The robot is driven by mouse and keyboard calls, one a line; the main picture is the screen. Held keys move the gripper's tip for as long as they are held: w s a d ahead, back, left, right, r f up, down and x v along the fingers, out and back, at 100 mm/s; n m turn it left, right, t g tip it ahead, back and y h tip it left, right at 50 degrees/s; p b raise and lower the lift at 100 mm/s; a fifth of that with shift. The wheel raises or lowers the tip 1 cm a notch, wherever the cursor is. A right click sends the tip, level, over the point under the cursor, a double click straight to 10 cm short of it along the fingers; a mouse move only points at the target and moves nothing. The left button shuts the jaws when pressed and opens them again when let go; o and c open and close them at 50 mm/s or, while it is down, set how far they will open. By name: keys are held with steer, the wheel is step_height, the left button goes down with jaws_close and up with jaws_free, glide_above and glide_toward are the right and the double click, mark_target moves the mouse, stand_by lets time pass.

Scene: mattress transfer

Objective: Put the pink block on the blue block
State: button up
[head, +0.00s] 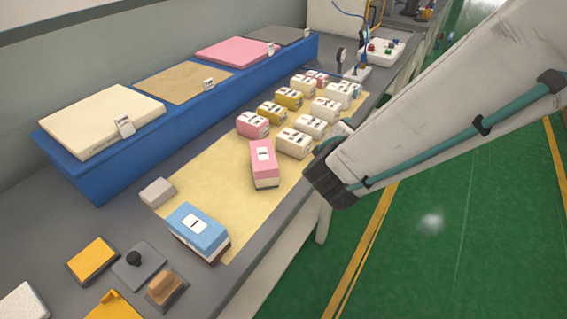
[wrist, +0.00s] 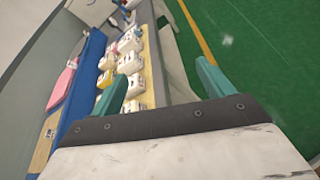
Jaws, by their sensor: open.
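A pink block (head: 264,172) with a white label and a pale lower part stands on the tan mat (head: 215,172). The blue block (head: 197,230) with a white label lies nearer, to its lower left on the mat, clear of it. A smaller pink block (head: 252,124) sits behind, among other blocks. My gripper (wrist: 160,84) shows in the wrist view with its two teal fingers spread wide and nothing between them. In the head view my arm hangs to the right of the pink block, and its fingers cannot be made out.
Several white and yellow blocks (head: 294,143) stand in rows behind the pink block. A blue shelf (head: 105,180) with foam sheets runs along the wall. A small grey block (head: 158,192) lies left of the mat. Tools and yellow pieces (head: 93,260) lie at the near left. Green floor (head: 450,230) is at right.

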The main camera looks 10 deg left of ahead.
mark_target(265, 172)
steer(key=s+a+f+n+y, duration=0.1)
steer(key=a+f+n+y, duration=0.1)
steer(key=a, duration=0.3)
steer(key=s+a+f+n+y, duration=0.2)
steer(key=a+f+n+y, duration=0.1)
steer(key=a+n, duration=0.2)
steer(key=s+a+f+n+y, duration=0.2)
steer(key=a+f+n+y, duration=0.1)
steer(key=a, duration=0.4)
steer(key=shift+s+a+f+n, duration=0.15)
steer(key=shift+a+f+n, duration=0.05)
steer(key=shift+f+n, duration=0.2)
steer(key=f, duration=0.1)
steer(key=a+f+n, duration=0.1)
steer(key=s+f+g+y, duration=0.1)
steer(key=shift+a+n, duration=0.2)
steer(key=shift+n, duration=0.2)
steer(key=x, duration=0.8)
steer(key=shift+a+r, duration=0.2)
steer(key=shift+r, duration=0.05)
steer(key=shift+c, duration=0.3)
steer(key=c, duration=1.1)
steer(key=shift+o, duration=0.2)
